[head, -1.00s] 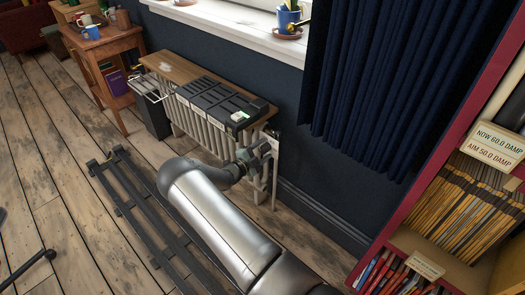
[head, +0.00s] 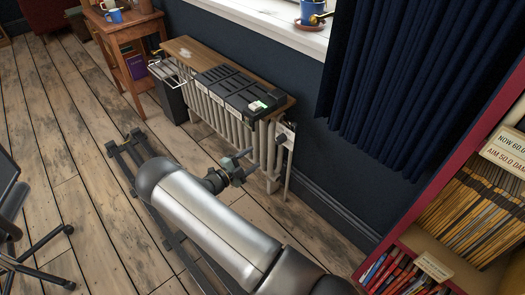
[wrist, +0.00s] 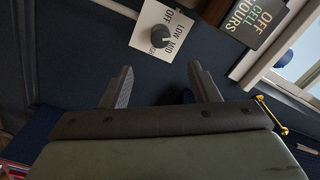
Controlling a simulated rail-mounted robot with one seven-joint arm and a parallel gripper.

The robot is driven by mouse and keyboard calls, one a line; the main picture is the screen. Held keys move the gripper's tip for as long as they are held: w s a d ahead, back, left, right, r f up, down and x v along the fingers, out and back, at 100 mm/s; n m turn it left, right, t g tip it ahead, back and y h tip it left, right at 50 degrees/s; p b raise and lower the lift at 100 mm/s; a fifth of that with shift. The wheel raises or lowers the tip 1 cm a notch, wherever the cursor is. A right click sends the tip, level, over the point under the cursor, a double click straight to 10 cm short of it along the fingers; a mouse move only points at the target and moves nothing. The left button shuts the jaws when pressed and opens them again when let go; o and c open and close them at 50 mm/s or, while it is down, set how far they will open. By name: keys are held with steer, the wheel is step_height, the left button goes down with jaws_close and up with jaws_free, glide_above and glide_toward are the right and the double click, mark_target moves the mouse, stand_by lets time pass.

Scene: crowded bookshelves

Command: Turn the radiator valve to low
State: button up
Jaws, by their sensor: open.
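The radiator (head: 232,122) stands against the dark wall under the window. Its valve knob (head: 280,139) is dark and sits by a white plate (head: 291,132) at the radiator's right end. In the wrist view, the dark knob (wrist: 157,38) is in front of a white dial card (wrist: 142,26) reading OFF, LOW, MID and a partly hidden word. I cannot tell surely which word the knob points to. My gripper (head: 246,164) is open and empty, apart from the knob and in front of the radiator. In the wrist view my fingers (wrist: 158,76) point towards the card.
A wooden shelf (head: 186,46) with dark trays (head: 237,92) tops the radiator. A dark sign (wrist: 258,25) is beside the dial. A blue curtain (head: 400,90) and red bookcase (head: 455,135) are at right. A chair (head: 12,210) is at left.

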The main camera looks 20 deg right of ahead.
steer(key=shift+v, duration=1.45)
steer(key=s+d+r+m+g+y+p, duration=0.2)
steer(key=s+r+m+g+y+p, duration=0.4)
steer(key=r+m, duration=0.55)
steer(key=s+d+r+m+g+y+p, duration=0.1)
steer(key=s+d+r+m+g+p, duration=0.15)
steer(key=s+r+m, duration=0.8)
steer(key=s+a+r+m+t+y+p, duration=0.1)
steer(key=s+a+r+m+y+p, duration=0.3)
steer(key=s+r+m, duration=0.4)
steer(key=s+a+r+m+t+y+p, duration=0.1)
steer(key=s+a+r+m+y+p, duration=0.2)
steer(key=s+r+m, duration=0.6)
step_height(320, 180, up, 3)
steer(key=a+m+y, duration=0.1)
steer(key=m+y, duration=0.1)
steer(key=m, duration=0.5)
steer(key=shift+a+y+p, duration=0.15)
steer(key=shift+y+p, duration=0.25)
